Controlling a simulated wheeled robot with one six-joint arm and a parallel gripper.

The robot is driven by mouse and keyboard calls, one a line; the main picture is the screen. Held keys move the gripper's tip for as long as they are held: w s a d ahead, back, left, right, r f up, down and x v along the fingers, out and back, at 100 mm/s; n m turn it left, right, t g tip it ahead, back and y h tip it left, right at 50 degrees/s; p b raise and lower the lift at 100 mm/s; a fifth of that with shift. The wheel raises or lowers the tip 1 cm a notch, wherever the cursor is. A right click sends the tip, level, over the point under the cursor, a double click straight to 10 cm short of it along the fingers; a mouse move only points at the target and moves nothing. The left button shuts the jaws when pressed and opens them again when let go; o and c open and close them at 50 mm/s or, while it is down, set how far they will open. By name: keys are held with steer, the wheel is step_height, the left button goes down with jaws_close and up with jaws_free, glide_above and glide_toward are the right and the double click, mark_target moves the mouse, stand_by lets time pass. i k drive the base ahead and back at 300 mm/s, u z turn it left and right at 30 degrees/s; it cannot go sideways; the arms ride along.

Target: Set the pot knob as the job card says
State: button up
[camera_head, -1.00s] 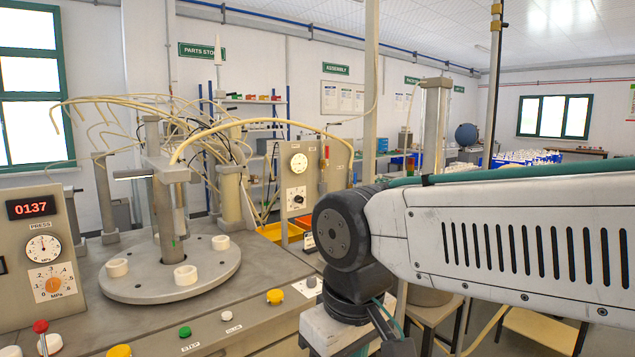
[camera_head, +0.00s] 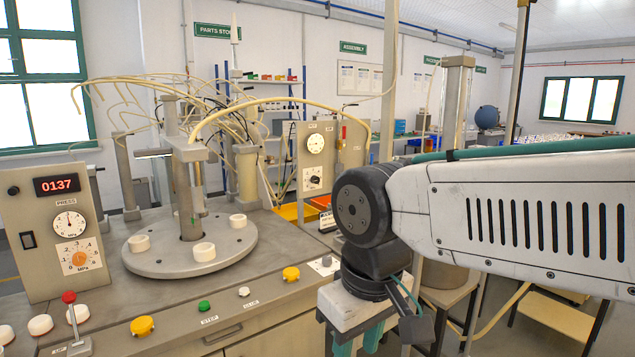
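I cannot tell for sure which control is the pot knob. A small black knob (camera_head: 314,180) sits under a round white gauge (camera_head: 315,144) on the grey upright panel at the back. A grey knob (camera_head: 326,261) sits on a white plate at the bench's right front. The press box at left has an orange dial (camera_head: 80,257) marked MPa. No job card text is readable. My gripper (camera_head: 357,345) hangs at the bottom, right of the bench front, apart from these knobs. Its teal fingers are cut off by the frame edge, so their tips are hidden.
A round turntable (camera_head: 165,266) with white cups stands mid-bench. A red-topped lever (camera_head: 69,310) and yellow buttons (camera_head: 142,326) line the front. Pale hoses arch above. A stool (camera_head: 470,290) stands at right.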

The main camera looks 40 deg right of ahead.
mark_target(315, 180)
steer(key=k, duration=0.5)
steer(key=z, duration=0.95)
steer(key=i, duration=1.4)
steer(key=u, duration=0.35)
